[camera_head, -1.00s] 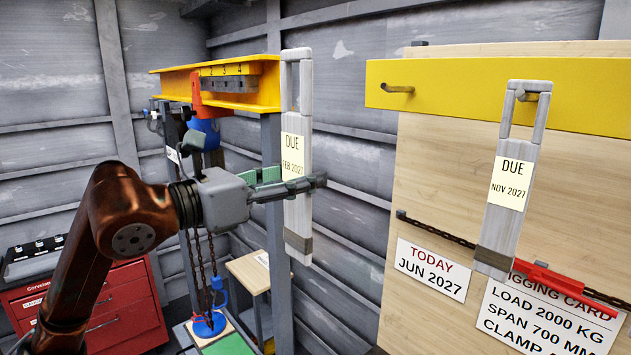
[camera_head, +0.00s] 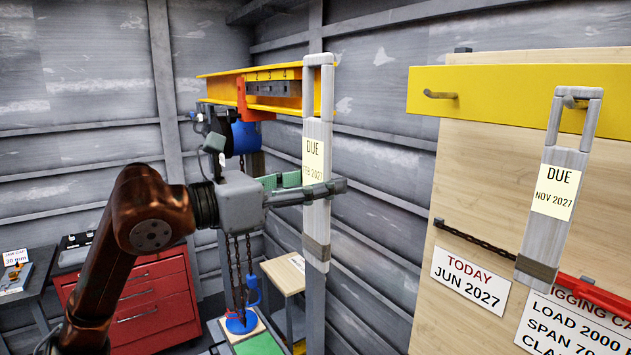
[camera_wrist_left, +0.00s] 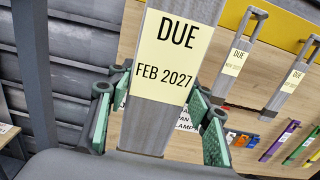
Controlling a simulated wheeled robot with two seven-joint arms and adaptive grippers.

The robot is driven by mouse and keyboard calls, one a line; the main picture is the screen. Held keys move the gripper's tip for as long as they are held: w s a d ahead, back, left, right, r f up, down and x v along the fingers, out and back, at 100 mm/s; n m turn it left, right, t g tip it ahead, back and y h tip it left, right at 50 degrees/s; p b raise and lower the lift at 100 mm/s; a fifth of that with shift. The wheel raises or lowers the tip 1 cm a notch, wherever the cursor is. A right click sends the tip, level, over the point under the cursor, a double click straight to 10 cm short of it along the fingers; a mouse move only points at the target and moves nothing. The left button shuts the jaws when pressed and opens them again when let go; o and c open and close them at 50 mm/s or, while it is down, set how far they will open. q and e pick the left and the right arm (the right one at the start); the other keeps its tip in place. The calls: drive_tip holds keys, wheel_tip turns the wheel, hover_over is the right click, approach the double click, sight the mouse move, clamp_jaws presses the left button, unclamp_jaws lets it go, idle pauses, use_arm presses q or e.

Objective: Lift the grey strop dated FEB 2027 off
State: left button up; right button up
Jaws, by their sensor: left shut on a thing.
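The grey strop dated FEB 2027 (camera_head: 317,215) hangs upright in the air, its loop at the top. Its yellow label (camera_wrist_left: 175,60) fills the upper middle of the left wrist view. My left gripper (camera_head: 316,190) is shut on it just below the label, with green pads (camera_wrist_left: 158,118) at both sides. The strop is clear of the yellow rail (camera_head: 530,105), where a peg (camera_head: 440,95) at the left end is bare. A second grey strop, dated NOV 2027 (camera_head: 553,200), hangs on that rail to the right. My right gripper is out of view.
A yellow beam (camera_head: 222,88) with a blue hoist (camera_head: 246,137) and chains stands behind the held strop. A red drawer cabinet (camera_head: 150,300) is at the left. The wooden board carries a TODAY JUN 2027 sign (camera_head: 470,280) and a rigging card (camera_head: 570,325).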

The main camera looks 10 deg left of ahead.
use_arm(q)
drive_tip(key=shift+x, duration=0.9)
drive_tip(key=f+p+x, duration=0.3)
drive_tip(key=p+x, duration=0.6)
drive_tip(key=x, duration=2)
drive_tip(key=shift+d+p, duration=0.2)
drive_tip(key=shift+p, duration=0.15)
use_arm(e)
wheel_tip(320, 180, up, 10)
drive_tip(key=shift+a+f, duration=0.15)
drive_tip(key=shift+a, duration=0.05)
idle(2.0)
use_arm(q)
drive_tip(key=shift+w+r, duration=0.1)
drive_tip(key=shift+s+a+r+b, duration=0.4)
drive_tip(key=shift+s+a+b, duration=0.1)
drive_tip(key=shift+b, duration=0.1)
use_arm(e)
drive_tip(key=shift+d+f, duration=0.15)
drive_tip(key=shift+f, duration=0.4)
